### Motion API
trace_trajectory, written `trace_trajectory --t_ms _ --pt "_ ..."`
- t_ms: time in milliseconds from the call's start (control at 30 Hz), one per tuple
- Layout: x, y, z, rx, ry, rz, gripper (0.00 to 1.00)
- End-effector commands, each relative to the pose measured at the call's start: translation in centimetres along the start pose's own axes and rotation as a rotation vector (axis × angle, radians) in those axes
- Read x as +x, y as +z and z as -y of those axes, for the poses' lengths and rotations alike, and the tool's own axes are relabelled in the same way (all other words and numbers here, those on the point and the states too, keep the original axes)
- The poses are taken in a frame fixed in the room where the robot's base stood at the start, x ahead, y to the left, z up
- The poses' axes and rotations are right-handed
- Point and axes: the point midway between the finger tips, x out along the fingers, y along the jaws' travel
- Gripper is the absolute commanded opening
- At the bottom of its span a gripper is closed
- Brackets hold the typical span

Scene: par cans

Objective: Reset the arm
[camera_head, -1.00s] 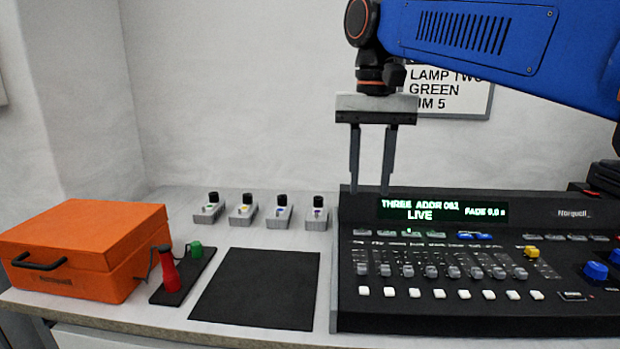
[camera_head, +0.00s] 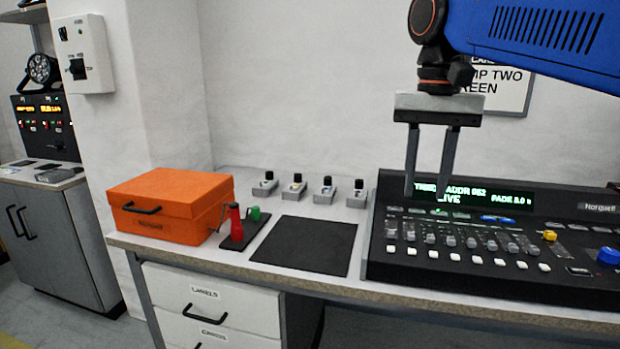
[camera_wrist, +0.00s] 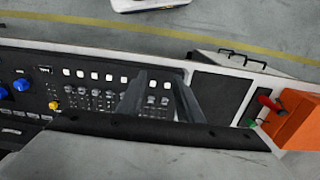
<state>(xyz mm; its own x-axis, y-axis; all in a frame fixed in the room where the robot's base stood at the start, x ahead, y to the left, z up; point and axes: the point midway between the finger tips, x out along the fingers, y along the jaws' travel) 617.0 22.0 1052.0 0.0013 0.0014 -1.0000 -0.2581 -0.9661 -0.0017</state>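My gripper (camera_head: 428,196) hangs from my blue arm with its two grey fingers pointing down. The fingers stand apart with nothing between them. In the head view they are in front of the lighting console (camera_head: 480,265) and overlap the left part of its display (camera_head: 480,196). In the wrist view the fingers (camera_wrist: 160,90) also show apart over the console (camera_wrist: 100,72), with no object held. I cannot tell the exact height of the fingertips above the console.
An orange case (camera_head: 170,208), a red-and-green handled item on a black base (camera_head: 237,242) and a black mat (camera_head: 300,246) lie left of the console. Several small grey units (camera_head: 323,196) stand along the back. A wall sign (camera_head: 505,92) is partly hidden by my arm.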

Motion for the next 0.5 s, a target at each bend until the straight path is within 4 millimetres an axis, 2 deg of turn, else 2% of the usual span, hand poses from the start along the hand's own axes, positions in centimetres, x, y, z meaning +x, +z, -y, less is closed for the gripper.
trace_trajectory --t_ms 267,500 --pt "1.9 0.6 -1.2 -0.019 -0.015 -0.028 0.33" --pt "4.8 1.5 -2.8 -0.047 -0.033 -0.071 0.33"
